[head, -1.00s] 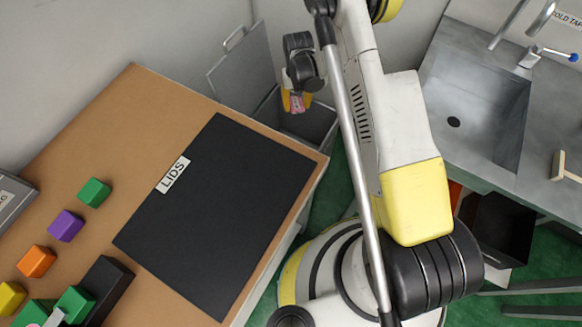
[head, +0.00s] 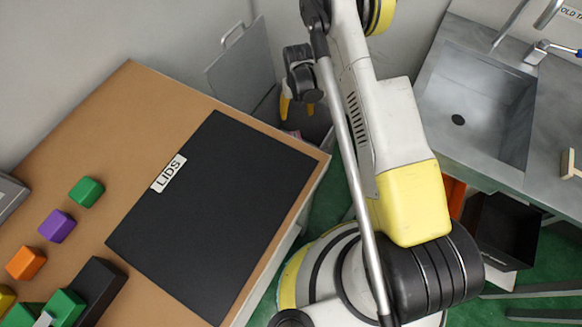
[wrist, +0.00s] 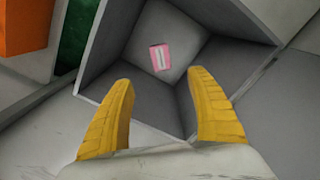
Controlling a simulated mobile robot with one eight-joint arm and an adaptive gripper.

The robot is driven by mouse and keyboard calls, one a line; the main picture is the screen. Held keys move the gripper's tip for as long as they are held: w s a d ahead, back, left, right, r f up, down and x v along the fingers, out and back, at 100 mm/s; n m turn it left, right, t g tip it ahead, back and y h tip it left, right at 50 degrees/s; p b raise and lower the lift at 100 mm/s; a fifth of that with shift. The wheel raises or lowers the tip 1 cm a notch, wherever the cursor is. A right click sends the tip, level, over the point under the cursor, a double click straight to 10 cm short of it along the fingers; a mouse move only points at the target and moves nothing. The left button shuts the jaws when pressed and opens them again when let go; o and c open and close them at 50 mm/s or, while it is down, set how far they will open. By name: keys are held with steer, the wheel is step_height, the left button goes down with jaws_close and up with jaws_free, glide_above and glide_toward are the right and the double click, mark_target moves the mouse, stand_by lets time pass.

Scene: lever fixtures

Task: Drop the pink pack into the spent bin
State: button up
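The pink pack (wrist: 160,57), with a white mark, is inside the grey bin (wrist: 230,38) in the wrist view, beyond my fingertips and apart from them. I cannot tell whether it rests on the bottom or is still falling. In the head view only a bit of pink shows below the gripper, at the bin (head: 318,124) behind the table. My gripper (wrist: 162,84) has its two yellow fingers spread, empty, over the bin opening. The gripper also shows in the head view (head: 297,106). The bin's label is not in view.
A raised grey lid (head: 243,65) stands behind the bin. The table holds a black LIDS mat (head: 215,210), clear on top, and several coloured blocks at the left. A sink (head: 475,105) with a tap is at the right. An orange thing (wrist: 22,25) shows in the wrist view.

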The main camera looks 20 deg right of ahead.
step_height(320, 180, up, 12)
stand_by(0.6)
